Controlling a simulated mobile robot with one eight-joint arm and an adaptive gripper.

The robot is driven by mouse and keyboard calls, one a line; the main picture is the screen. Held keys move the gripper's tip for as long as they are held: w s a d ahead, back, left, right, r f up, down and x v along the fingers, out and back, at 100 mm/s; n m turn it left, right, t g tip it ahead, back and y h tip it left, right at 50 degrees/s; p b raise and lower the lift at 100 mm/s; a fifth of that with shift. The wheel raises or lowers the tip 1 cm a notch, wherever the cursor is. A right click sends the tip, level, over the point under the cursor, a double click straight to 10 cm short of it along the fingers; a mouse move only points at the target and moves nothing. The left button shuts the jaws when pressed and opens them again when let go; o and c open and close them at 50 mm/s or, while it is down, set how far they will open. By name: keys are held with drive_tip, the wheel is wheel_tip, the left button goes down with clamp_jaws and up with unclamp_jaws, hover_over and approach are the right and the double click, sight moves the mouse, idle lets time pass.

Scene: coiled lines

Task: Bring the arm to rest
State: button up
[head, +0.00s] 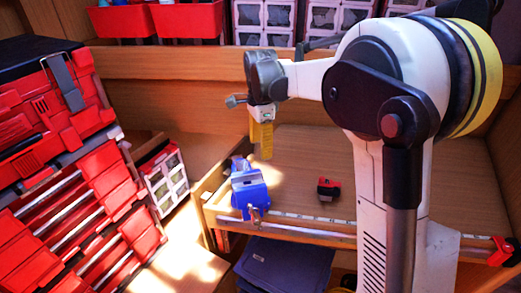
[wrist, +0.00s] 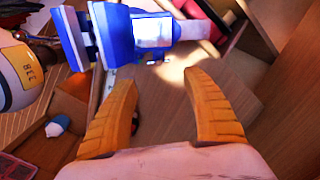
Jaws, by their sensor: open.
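My gripper (head: 262,150) hangs from the white arm, fingers pointing down, above the wooden workbench (head: 300,160). In the wrist view, the two yellow ribbed fingers of my gripper (wrist: 160,80) stand apart with nothing between them. A blue vise (head: 250,188) is fixed at the bench's front left corner, below and slightly left of the fingers in the head view. The vise also shows in the wrist view (wrist: 115,35), beyond the fingertips. I see no contact between fingers and vise.
A small red and black tape measure (head: 329,188) lies on the bench. A measuring strip (head: 320,221) runs along its front edge. A red tool chest (head: 70,170) stands at the left. Red bins (head: 187,19) and drawer units line the shelf behind. The bench middle is mostly clear.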

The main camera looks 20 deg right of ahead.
drive_tip(key=s+r+n+t, duration=0.2)
drive_tip(key=s+r+n, duration=0.25)
drive_tip(key=s, duration=0.35)
drive_tip(key=s+r+n+t, duration=0.25)
drive_tip(key=s+n, duration=0.25)
drive_tip(key=s, duration=0.3)
drive_tip(key=s+f+n+t, duration=0.35)
drive_tip(key=s+n, duration=0.45)
drive_tip(key=s, duration=0.3)
wheel_tip(320, 180, down, 14)
drive_tip(key=b, duration=1.4)
drive_tip(key=shift+w+m+g, duration=0.35)
drive_tip(key=shift+w+g, duration=0.05)
